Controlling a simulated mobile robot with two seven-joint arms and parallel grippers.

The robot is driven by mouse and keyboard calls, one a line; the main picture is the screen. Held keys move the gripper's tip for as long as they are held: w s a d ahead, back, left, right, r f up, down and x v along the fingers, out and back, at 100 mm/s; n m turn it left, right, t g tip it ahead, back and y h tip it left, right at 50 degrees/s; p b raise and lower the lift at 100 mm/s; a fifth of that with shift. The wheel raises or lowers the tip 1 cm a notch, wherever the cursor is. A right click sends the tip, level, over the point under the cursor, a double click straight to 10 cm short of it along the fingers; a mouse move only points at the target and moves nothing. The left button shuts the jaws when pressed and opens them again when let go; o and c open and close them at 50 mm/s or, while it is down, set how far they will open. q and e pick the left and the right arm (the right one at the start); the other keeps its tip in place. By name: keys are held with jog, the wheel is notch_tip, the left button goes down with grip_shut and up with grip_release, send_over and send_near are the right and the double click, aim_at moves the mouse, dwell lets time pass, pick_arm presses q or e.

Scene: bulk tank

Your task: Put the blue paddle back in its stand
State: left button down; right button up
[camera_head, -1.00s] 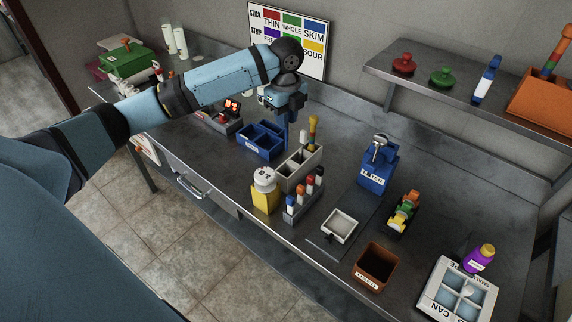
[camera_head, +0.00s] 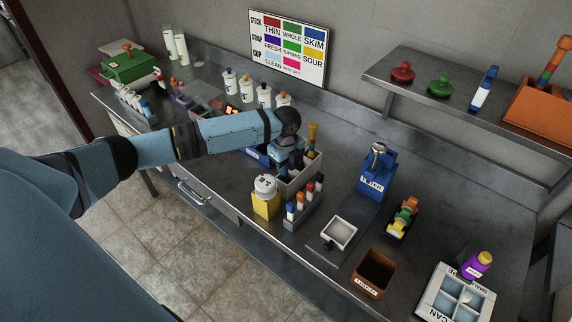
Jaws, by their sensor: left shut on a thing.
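The grey stand (camera_head: 301,183) is an open box with compartments in the middle of the bench. A yellow-topped paddle (camera_head: 313,134) stands upright in its far part. My left gripper (camera_head: 288,167) points down at the stand's near-left part, low over it. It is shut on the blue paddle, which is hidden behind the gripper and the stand. I cannot tell how deep the paddle sits or which compartment it is over. My right gripper is out of view.
A blue bin (camera_head: 257,153) lies just left of the stand, partly behind my arm. A blue dispenser (camera_head: 374,177) is to the right, with clear bench between.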

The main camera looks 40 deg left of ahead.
pick_arm(q)
jog(key=shift+f, duration=0.1)
jog(key=c, duration=1)
grip_release()
jog(key=shift+c, duration=0.2)
notch_tip(320, 180, up, 12)
jog(key=shift+r+b, duration=0.2)
jog(key=shift+b, duration=0.35)
